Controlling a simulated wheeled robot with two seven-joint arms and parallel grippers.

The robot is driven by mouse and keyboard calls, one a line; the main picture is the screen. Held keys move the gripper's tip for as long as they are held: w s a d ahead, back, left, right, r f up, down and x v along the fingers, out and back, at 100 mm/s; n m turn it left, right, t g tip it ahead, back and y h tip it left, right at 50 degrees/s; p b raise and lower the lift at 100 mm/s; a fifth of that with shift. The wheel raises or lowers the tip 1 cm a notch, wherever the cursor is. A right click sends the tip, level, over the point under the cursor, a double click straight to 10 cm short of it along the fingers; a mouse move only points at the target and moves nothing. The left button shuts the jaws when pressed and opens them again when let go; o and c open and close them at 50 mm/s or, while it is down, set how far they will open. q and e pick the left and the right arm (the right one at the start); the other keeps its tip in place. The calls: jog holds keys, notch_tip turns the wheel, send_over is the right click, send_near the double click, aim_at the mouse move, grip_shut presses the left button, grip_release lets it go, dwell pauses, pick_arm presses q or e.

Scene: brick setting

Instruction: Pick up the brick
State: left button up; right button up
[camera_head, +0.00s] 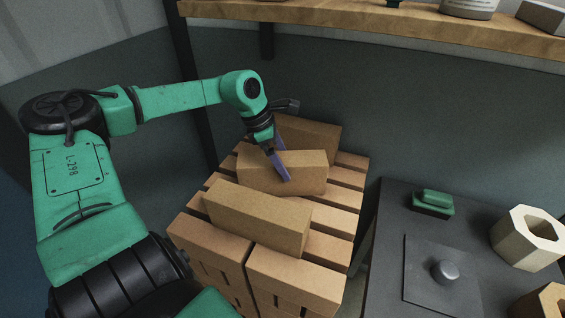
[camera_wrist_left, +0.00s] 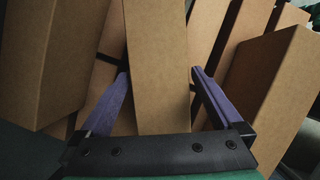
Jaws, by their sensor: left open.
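Three tan bricks lie on top of a stack of bricks: a near one (camera_head: 257,222), a middle one (camera_head: 305,174) and a far one (camera_head: 315,136). My left gripper (camera_head: 281,158) is open over the middle brick. One purple finger shows in front of that brick's near face; the other is partly hidden behind it. In the left wrist view the brick (camera_wrist_left: 157,60) runs between the two fingers of the left gripper (camera_wrist_left: 160,82), with a gap on each side. My right gripper is not in view.
Other bricks (camera_wrist_left: 45,60) lie close on both sides in the wrist view. A dark table (camera_head: 385,250) at right holds a green object (camera_head: 433,202), a knobbed plate (camera_head: 445,272) and a pale hexagonal block (camera_head: 528,238). A wooden shelf (camera_head: 380,22) runs above.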

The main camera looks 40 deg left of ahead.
pick_arm(q)
grip_shut()
jog(key=shift+r, duration=0.15)
